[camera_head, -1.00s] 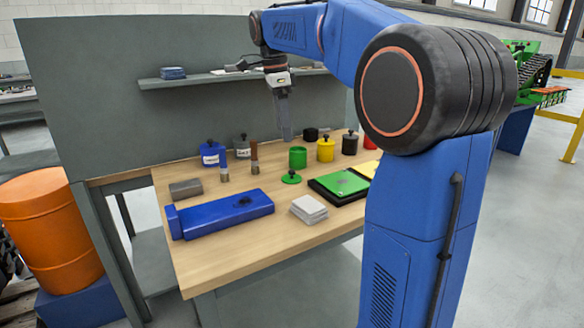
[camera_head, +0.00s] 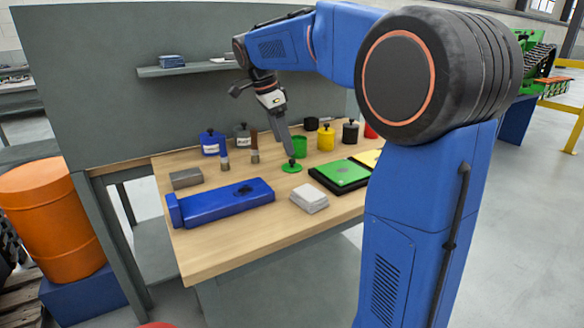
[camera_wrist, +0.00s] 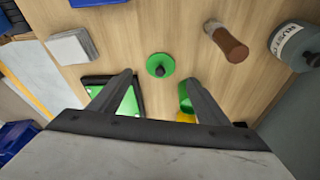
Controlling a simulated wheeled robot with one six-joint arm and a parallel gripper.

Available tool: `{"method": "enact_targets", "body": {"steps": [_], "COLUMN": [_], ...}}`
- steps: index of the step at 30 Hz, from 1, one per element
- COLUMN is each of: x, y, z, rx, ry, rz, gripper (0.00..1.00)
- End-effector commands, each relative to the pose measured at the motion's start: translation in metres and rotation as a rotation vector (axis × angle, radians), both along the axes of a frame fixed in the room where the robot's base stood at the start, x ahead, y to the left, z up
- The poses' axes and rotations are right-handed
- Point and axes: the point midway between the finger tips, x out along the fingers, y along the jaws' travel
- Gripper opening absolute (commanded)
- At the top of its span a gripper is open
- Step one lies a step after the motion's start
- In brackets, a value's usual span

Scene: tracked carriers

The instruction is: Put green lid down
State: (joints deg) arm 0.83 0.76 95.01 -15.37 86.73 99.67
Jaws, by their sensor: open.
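The green lid (camera_head: 291,168) lies flat on the wooden table, dark knob up, in front of the green pot (camera_head: 301,147). The lid also shows in the wrist view (camera_wrist: 154,62), just beyond and between the fingertips. My gripper (camera_head: 288,152) points down over the lid; in the wrist view its two fingers (camera_wrist: 158,82) are spread with nothing between them. Whether a fingertip touches the lid's knob cannot be told. In the wrist view the green pot is partly hidden behind the right finger.
A green pad on a black base (camera_head: 343,174), white stack (camera_head: 309,200) and blue case (camera_head: 222,205) lie nearer.

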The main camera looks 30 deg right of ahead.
Motion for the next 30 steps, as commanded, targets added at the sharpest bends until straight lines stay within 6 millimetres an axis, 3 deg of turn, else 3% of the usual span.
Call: {"method": "enact_targets", "body": {"steps": [10, 21, 29, 30], "x": [-0.001, -0.002, -0.002, -0.002], "y": [-0.008, -0.023, -0.023, -0.023], "z": [-0.025, -0.065, -0.068, -0.068], "rx": [0.0, 0.0, 0.0, 0.0], "ry": [0.0, 0.0, -0.001, -0.001], "rz": [-0.001, 0.0, 0.0, 0.0], "gripper": [0.7, 0.7, 0.7, 0.65]}}
